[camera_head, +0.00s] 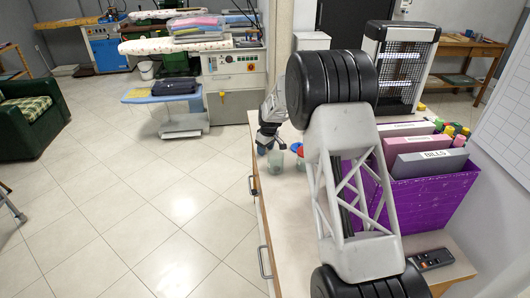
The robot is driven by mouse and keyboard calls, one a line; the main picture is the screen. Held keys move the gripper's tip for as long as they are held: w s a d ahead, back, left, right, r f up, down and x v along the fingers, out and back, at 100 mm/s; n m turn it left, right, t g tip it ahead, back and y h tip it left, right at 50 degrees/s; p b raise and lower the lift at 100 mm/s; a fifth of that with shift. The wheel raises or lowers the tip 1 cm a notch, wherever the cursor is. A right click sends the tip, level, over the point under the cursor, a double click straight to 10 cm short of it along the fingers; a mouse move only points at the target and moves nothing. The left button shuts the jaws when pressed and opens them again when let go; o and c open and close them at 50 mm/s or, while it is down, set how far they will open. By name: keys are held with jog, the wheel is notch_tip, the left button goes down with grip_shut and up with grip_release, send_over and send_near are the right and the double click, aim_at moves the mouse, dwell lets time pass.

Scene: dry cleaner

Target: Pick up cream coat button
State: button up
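I cannot make out the cream coat button; it is either hidden or too small to tell. My gripper (265,142) points down over the far left part of the wooden-edged counter (290,205), beyond my large arm link. It is small and dark here, and I cannot tell whether its fingers are apart or hold anything. My arm covers much of the counter's middle.
Small jars (277,161) stand close to my gripper, with a red and blue item (298,150) beside them. A purple file box (430,200) with folders and a black remote (431,259) are on the right. Open tiled floor (150,200) lies left.

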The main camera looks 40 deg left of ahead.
jog(key=c, duration=0.8)
jog(key=shift+o, duration=0.2)
notch_tip(320, 180, up, 10)
dwell(0.4)
dwell(0.4)
